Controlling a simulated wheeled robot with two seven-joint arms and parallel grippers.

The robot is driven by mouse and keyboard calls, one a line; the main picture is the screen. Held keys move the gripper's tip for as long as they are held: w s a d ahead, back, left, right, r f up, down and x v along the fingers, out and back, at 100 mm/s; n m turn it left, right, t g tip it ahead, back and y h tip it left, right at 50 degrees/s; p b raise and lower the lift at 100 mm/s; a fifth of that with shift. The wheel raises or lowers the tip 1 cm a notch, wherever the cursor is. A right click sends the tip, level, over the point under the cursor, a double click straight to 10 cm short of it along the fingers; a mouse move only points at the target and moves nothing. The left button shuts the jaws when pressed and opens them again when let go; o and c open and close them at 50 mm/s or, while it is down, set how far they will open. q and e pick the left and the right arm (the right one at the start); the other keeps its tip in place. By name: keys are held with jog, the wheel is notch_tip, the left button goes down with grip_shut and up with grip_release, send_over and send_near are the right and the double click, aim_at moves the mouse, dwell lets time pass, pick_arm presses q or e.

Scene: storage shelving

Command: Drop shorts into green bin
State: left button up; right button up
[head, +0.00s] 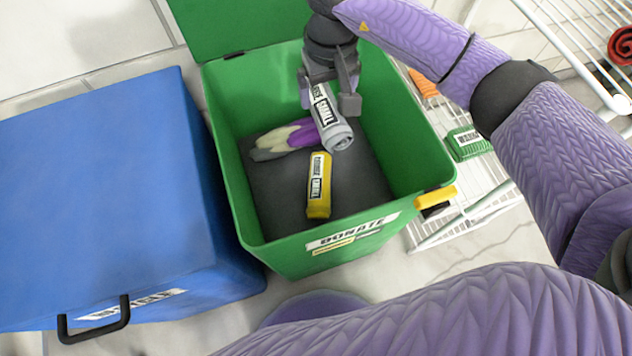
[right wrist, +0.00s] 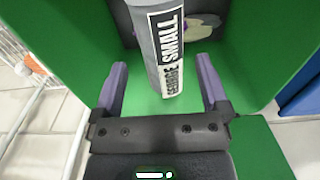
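The green bin (head: 414,147) stands open with its lid raised at the back. My right gripper (head: 329,98) is over the bin, pointing down, with its fingers spread. A grey rolled garment (head: 341,137) with a white label reading "SMALL" is tilted between and below the fingertips, above the bin floor. In the right wrist view, gaps show between this grey roll (right wrist: 165,60) and both fingers of the gripper (right wrist: 160,82). I cannot tell from its shape that it is shorts. My left gripper is not in view.
Inside the bin lie a yellow roll (head: 319,185) and a purple, cream and grey bundle (head: 290,137). A closed blue bin (head: 110,190) stands to the left. A white wire rack (head: 480,205) on the right holds a green roll (head: 468,143) and an orange item (head: 423,84).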

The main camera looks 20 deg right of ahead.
jog(key=shift+r, duration=0.25)
notch_tip(320, 180, up, 9)
jog(key=p, duration=0.5)
jog(key=shift+r, duration=0.2)
